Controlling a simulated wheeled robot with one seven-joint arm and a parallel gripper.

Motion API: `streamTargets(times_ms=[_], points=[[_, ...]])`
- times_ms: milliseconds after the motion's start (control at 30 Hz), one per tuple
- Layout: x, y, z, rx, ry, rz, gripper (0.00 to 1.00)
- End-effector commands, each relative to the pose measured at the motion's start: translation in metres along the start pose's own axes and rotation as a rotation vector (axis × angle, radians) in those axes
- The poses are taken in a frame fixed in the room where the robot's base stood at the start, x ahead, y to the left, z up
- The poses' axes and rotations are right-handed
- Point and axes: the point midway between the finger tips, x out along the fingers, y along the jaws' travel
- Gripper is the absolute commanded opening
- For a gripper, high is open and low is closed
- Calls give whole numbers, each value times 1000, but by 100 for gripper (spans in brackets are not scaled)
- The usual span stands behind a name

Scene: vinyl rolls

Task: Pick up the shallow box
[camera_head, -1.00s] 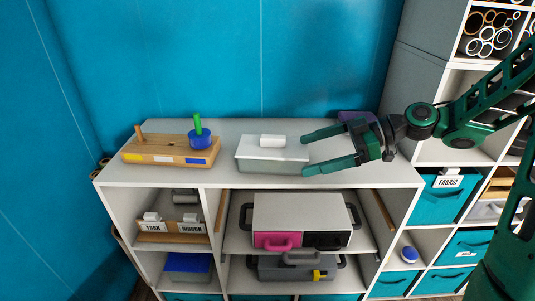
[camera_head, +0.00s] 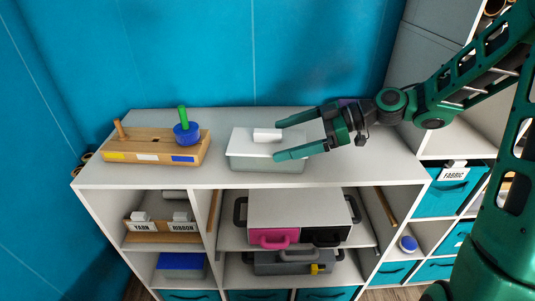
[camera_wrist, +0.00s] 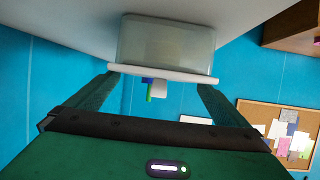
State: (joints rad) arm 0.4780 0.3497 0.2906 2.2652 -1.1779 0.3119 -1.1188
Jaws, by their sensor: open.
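The shallow box (camera_head: 268,162), with a grey translucent body, a flat white lid and a small white block-shaped handle (camera_head: 267,135), sits on top of the white shelf unit. My gripper (camera_head: 280,138) is open and empty, coming in from the right. Its two fingers reach over the lid, one on the far side and one on the near side, with the tips close to the handle. In the wrist view the box (camera_wrist: 167,43) appears upside down, with the fingertips (camera_wrist: 157,82) by opposite ends of the lid. Whether they touch it I cannot tell.
A wooden peg board (camera_head: 150,158) with a blue spool (camera_head: 187,134) and a green peg stands left of the box. A purple item is partly hidden behind my gripper. A blue wall is behind. Bins and cases fill the shelves below; teal drawers (camera_head: 447,200) are right.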

Motion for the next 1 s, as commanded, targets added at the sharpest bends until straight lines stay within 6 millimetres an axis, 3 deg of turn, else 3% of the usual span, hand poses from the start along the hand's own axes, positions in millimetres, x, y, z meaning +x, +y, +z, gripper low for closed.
streamTargets(times_ms=[400, 700, 733, 867, 1000], points=[[49, 1, -1, -2, 1, -5, 100], [54, 2, 0, -1, 0, -2, 100], [54, 2, 0, -1, 0, -2, 98], [53, 2, 0, -1, 0, -2, 67], [53, 2, 0, -2, 1, -2, 66]])
